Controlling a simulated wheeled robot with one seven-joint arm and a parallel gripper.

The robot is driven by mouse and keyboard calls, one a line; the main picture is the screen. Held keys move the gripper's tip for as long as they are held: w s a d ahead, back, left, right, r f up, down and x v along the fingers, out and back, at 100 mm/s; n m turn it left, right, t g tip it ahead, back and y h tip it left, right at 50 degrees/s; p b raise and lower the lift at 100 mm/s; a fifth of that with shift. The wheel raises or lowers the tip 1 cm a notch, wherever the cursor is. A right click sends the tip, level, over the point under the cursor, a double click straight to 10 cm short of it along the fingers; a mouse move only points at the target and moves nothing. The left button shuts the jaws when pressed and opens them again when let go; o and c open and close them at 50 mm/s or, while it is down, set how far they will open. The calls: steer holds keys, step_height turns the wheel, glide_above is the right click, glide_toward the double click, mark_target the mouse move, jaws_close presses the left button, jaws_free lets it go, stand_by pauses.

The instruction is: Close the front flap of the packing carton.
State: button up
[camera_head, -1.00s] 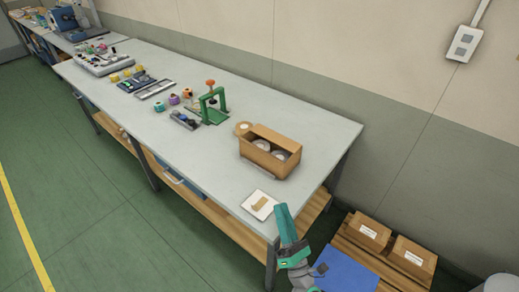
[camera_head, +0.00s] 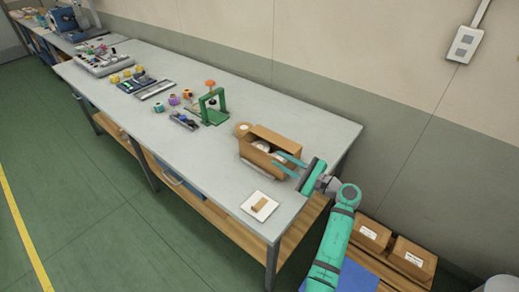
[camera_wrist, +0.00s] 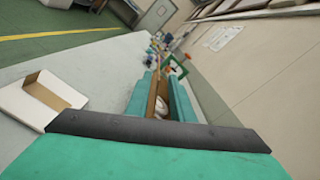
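The packing carton (camera_head: 257,158) is a brown open-topped box near the right end of the bench, with pale rolls inside. It also shows in the wrist view (camera_wrist: 152,98), between my fingers, with a white roll (camera_wrist: 160,108) visible. My gripper (camera_head: 282,160) is at the carton's right end, with its two teal fingers pointing left across it. The fingers are apart, with a gap between them. They overlap the carton in the picture; I cannot tell whether they touch it. The front flap cannot be told clearly from the front wall.
Two closed cartons (camera_head: 372,232) sit low at the right. The bench front is mostly clear.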

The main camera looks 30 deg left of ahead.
steer(key=a, duration=0.8)
steer(key=shift+a, duration=0.15)
steer(key=shift+w+a, duration=0.25)
steer(key=shift+a, duration=0.75)
steer(key=shift+c, duration=0.3)
jaws_close()
